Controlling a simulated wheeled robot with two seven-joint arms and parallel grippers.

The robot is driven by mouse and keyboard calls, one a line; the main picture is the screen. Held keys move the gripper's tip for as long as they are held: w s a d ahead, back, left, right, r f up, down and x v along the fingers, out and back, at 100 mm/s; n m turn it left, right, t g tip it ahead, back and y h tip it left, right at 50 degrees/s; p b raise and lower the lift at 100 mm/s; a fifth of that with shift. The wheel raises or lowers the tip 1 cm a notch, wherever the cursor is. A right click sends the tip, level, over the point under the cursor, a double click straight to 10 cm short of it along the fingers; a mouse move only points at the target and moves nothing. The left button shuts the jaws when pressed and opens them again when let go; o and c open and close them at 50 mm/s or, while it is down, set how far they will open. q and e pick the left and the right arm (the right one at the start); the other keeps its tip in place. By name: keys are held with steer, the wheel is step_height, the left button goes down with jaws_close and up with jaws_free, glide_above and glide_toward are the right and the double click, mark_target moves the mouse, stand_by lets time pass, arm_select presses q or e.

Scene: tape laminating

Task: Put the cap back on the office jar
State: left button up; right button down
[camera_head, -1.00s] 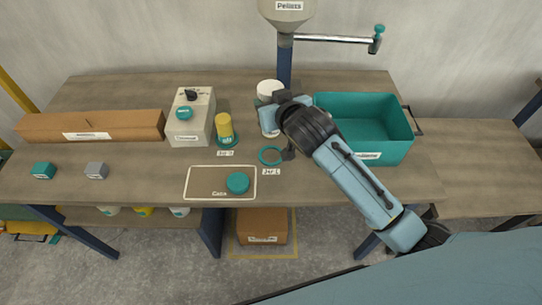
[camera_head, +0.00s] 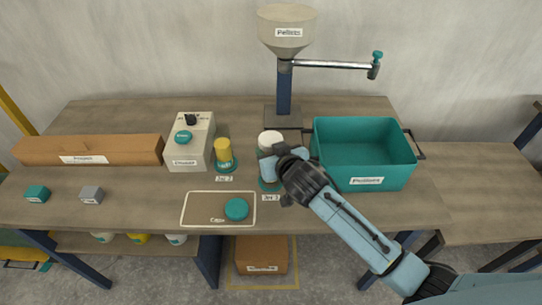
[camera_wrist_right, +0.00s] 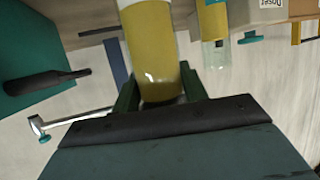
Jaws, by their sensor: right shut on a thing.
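A teal round cap (camera_head: 236,209) lies on the mat labelled "Caps" (camera_head: 200,208) at the front of the table. My right gripper (camera_head: 270,167) is shut on a jar with a pale top (camera_head: 270,139). In the right wrist view the jar (camera_wrist_right: 152,50) shows yellow contents between the two fingers (camera_wrist_right: 158,90). A second jar with yellow contents (camera_head: 223,150) stands in its ring by the Jar 2 label. My left gripper is not in view.
A teal bin (camera_head: 366,183) stands right of the held jar. A grey dispenser box (camera_head: 190,150) stands left. The pellet hopper (camera_head: 288,30) on its post (camera_head: 284,92) is behind. A long brown box (camera_head: 90,150) and two small blocks are at far left.

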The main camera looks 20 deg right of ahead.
steer(key=shift+f, duration=1.05)
steer(key=c, duration=0.8)
jaws_free()
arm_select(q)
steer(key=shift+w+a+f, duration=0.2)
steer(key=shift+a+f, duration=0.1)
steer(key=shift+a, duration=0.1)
arm_select(e)
steer(key=shift+o, duration=0.2)
